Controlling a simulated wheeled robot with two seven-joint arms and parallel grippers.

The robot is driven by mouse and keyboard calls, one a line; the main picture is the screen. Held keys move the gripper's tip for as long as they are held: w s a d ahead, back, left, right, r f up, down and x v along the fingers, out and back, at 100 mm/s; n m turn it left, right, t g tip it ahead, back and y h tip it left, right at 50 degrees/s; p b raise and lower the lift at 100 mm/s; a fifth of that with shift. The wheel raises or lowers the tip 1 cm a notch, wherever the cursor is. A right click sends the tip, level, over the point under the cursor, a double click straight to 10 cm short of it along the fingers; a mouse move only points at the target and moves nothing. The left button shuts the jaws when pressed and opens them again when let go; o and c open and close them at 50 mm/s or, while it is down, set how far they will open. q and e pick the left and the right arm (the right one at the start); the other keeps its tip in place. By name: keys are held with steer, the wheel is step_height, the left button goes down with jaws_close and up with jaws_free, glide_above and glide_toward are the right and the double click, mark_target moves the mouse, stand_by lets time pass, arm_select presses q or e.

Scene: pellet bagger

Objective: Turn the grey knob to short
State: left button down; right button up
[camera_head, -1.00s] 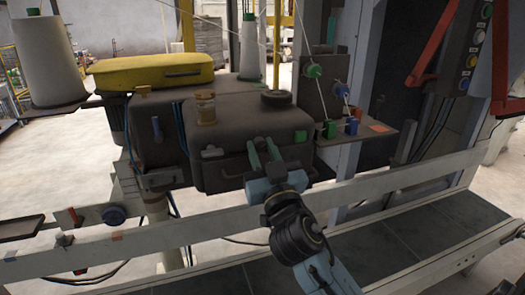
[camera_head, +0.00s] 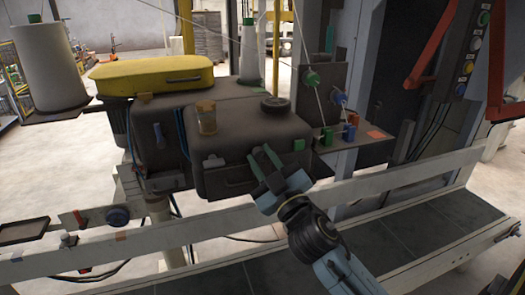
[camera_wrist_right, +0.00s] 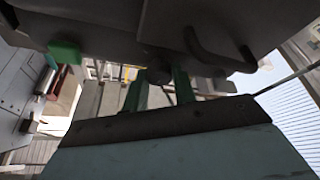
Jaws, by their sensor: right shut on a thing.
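A dark grey knob (camera_wrist_right: 158,75) shows in the right wrist view on the machine's face, between the tips of my right gripper's green fingers. My right gripper (camera_wrist_right: 160,84) is shut on it. In the head view the right gripper (camera_head: 262,156) is at the front of the dark sewing-machine housing (camera_head: 230,130), right of its front handle, and the fingers hide the knob there. I cannot read any marking or setting beside the knob. My left gripper is in neither view.
A yellow cover (camera_head: 150,74) and a white thread cone (camera_head: 48,75) are at the left. A shelf with green and blue thread guides (camera_head: 348,132) is right of the housing. A pale rail (camera_head: 400,180) and a dark conveyor (camera_head: 420,230) run below.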

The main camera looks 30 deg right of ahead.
steer(key=n+y+p, duration=0.1)
steer(key=n, duration=0.1)
steer(key=n+p, duration=0.2)
steer(key=n+g+y+p, duration=0.1)
steer(key=n+p, duration=0.1)
steer(key=shift+d+r+y, duration=0.15)
steer(key=shift+r+y, duration=0.15)
steer(key=shift+f+n+g+y+p, duration=0.1)
steer(key=shift+n+g+y+p, duration=0.35)
steer(key=shift+n+p, duration=0.65)
steer(key=o, duration=1)
steer(key=shift+s, duration=0.1)
steer(key=shift+f, duration=0.1)
steer(key=shift+f, duration=0.1)
